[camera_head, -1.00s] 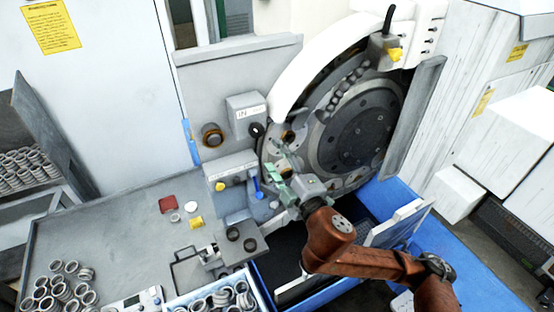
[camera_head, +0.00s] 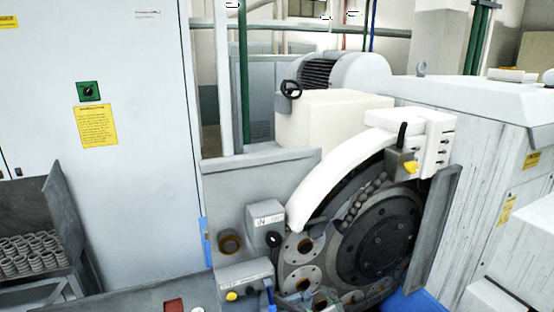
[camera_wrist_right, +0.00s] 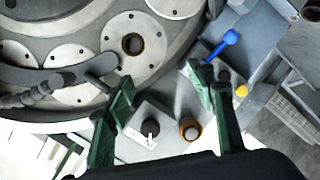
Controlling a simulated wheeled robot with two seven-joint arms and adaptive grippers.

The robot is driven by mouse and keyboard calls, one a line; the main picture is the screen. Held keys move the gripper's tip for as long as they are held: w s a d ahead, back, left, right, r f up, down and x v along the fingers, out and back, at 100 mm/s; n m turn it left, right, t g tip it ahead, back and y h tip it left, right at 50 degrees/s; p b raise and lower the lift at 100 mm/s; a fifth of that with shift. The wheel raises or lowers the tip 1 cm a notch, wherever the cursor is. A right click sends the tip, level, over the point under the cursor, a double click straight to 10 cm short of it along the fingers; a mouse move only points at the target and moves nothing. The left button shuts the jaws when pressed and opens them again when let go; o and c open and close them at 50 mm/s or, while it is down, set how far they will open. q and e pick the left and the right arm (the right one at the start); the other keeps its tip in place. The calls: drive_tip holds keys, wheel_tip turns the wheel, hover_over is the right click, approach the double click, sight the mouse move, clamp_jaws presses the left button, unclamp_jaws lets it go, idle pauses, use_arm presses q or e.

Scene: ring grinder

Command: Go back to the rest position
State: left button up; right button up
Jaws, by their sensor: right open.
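My right gripper (camera_wrist_right: 160,80) shows only in the right wrist view. Its two green-tipped fingers are spread apart with nothing between them. It is in front of the grinder, whose wheel with round pale discs (camera_wrist_right: 70,62) fills the upper left of that view. One disc has a dark ring-shaped centre (camera_wrist_right: 132,44). In the head view the grinder's large dark wheel (camera_head: 385,243) sits under a curved white guard (camera_head: 335,165). Neither of my arms shows in the head view, and my left gripper is in no frame.
The IN box (camera_head: 265,218) and a brown round knob (camera_head: 229,242) are left of the wheel. A blue lever (camera_wrist_right: 222,45) and yellow button (camera_wrist_right: 242,90) lie right of the gripper in the wrist view. A rack of rings (camera_head: 30,255) stands far left.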

drive_tip(key=s+d+f+m+g+h, duration=0.1)
drive_tip(key=s+d+f+m+g, duration=0.1)
drive_tip(key=d+f, duration=0.35)
drive_tip(key=s+d+f+m+g+h, duration=0.1)
drive_tip(key=s+d+f+m, duration=0.15)
drive_tip(key=f, duration=0.55)
drive_tip(key=s+d+f+m+g+h, duration=0.1)
drive_tip(key=s+d+f+m+g, duration=0.2)
drive_tip(key=s+d+f, duration=0.35)
drive_tip(key=s+d+f+m+g+h, duration=0.1)
drive_tip(key=s+d+f+m+g, duration=0.2)
drive_tip(key=s+f, duration=0.65)
drive_tip(key=s+d+f+m+g, duration=0.2)
drive_tip(key=s+d+f, duration=0.4)
drive_tip(key=s, duration=0.4)
wheel_tip(320, 180, down, 36)
drive_tip(key=s+a+g+b, duration=0.1)
drive_tip(key=s+b, duration=0.1)
drive_tip(key=b, duration=0.5)
drive_tip(key=s+f+g+b, duration=0.1)
drive_tip(key=s+f+b, duration=0.2)
drive_tip(key=s+f, duration=0.7)
drive_tip(key=s+f+b, duration=0.3)
drive_tip(key=s+f, duration=0.7)
drive_tip(key=f, duration=0.5)
drive_tip(key=shift+s+a+f+n+g, duration=0.2)
drive_tip(key=shift+s+f+n+g, duration=0.05)
drive_tip(key=shift+n+g, duration=0.15)
drive_tip(key=shift+c, duration=0.6)
